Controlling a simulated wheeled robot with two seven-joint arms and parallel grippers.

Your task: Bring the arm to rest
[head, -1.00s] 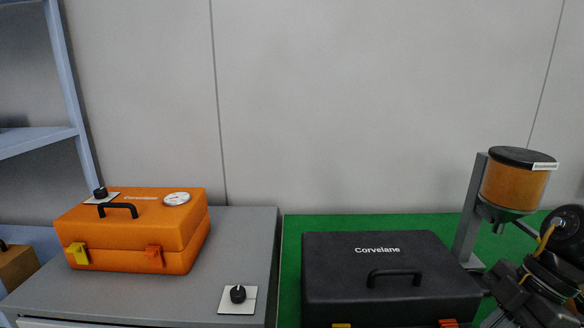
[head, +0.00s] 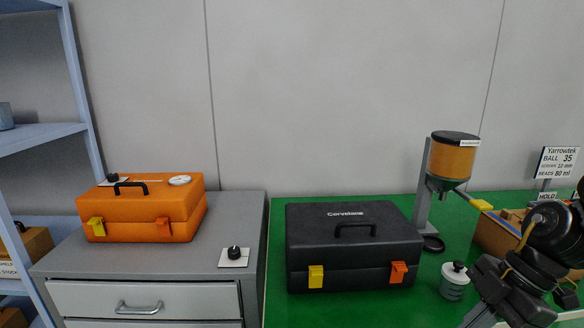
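Part of one arm of mine (head: 515,285) comes in at the lower right of the head view, dark jointed links with a yellow cable. It is in front of the green bench top, to the right of the black case. No fingertips show on it, so its gripper cannot be seen. My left arm and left gripper are not in the picture.
A black case (head: 355,250) stands on the green bench (head: 275,310). A dispenser (head: 455,155), a small jar (head: 454,281), a cardboard box (head: 495,235) and a sign (head: 557,161) are near the arm. An orange case (head: 143,208) and a knob plate (head: 234,256) sit on the grey cabinet (head: 225,210).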

